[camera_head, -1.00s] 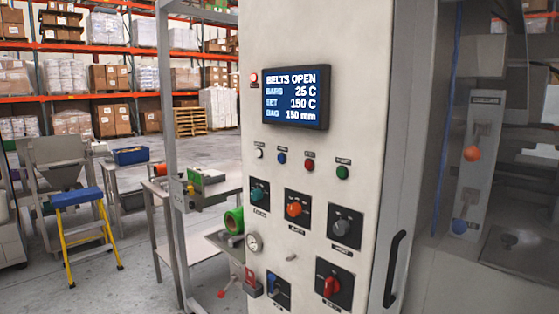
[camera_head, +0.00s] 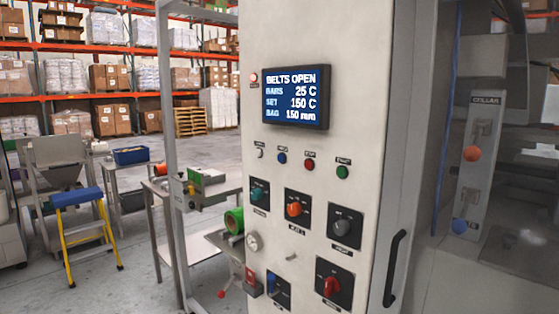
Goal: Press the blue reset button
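A small blue button (camera_head: 282,158) is on the light control panel (camera_head: 345,40), in a row below the screen. A white button (camera_head: 260,153) is to its left, and a red button (camera_head: 309,165) and a green button (camera_head: 343,172) are to its right. The small label above it is too blurred to read. The screen (camera_head: 296,97) reads BELTS OPEN, 25 C, 150 C and 150 mm. Neither of my grippers is in view.
Below the buttons are a teal knob (camera_head: 259,192), an orange knob (camera_head: 294,209), a black knob (camera_head: 341,226) and a red switch (camera_head: 331,286). A dark door handle (camera_head: 395,268) sticks out at the right. A yellow-legged step stool (camera_head: 82,225) stands on the floor at left.

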